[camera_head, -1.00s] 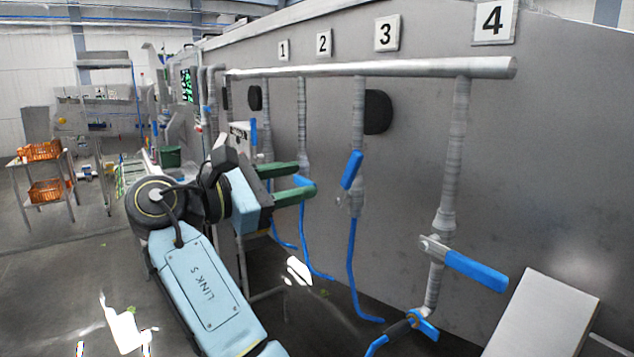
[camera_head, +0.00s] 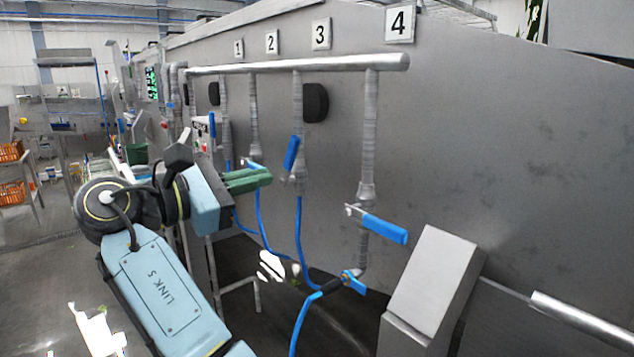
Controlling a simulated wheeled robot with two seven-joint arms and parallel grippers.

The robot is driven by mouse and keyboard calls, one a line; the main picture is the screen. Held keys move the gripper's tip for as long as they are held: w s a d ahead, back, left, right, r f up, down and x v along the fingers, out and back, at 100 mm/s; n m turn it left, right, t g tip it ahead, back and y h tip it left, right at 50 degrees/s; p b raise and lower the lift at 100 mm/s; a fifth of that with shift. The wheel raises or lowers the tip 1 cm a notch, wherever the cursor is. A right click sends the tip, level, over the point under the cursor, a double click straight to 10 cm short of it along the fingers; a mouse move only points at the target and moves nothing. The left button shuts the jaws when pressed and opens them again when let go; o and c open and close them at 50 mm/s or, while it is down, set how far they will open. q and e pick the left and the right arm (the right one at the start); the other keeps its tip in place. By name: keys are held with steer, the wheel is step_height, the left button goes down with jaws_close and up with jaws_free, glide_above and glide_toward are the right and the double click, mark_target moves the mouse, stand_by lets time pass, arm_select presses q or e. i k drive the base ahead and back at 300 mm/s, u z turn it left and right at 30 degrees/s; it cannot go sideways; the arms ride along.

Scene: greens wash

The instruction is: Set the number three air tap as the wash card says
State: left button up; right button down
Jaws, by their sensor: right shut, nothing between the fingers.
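The number three tap has a blue lever handle (camera_head: 291,153) on the grey pipe under the plate marked 3 (camera_head: 321,34). The lever stands near upright, tilted a little, its top to the right. My right gripper (camera_head: 268,177) has green fingers, shut together and empty. In the picture its tips lie just left of and below the number three lever; they look apart from it, though the depth is hard to judge. The gripper covers part of the number two tap. No readable wash card shows. My left gripper is not in view.
The number four tap's blue lever (camera_head: 385,229) points right, nearly level. Blue hoses (camera_head: 300,235) hang below the taps. A grey sloped stand (camera_head: 435,285) is at the lower right. The grey wall (camera_head: 520,150) runs behind. Orange crates (camera_head: 12,192) stand far left.

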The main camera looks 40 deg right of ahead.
mark_target(293, 145)
steer(key=u, duration=0.2)
steer(key=i, duration=0.9)
steer(key=z, duration=0.8)
